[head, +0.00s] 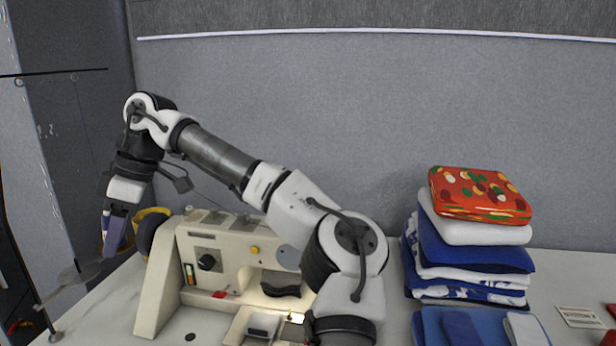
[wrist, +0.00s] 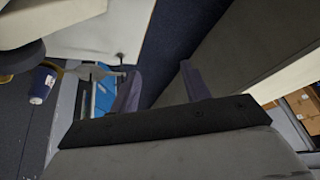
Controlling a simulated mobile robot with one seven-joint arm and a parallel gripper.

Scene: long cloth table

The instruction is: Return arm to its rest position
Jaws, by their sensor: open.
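My arm reaches up and over to the left in the head view, and my gripper (head: 113,232) hangs down at the far left, beyond the left end of the sewing machine (head: 215,265). In the wrist view my gripper (wrist: 160,88) shows two fingers spread apart with nothing between them. The gap between them looks out onto dark floor and a pale table edge. My arm passes in front of the machine and hides part of its right side.
A grey wall panel (head: 400,120) stands behind. A blue-and-white cup (wrist: 42,84) shows in the wrist view.

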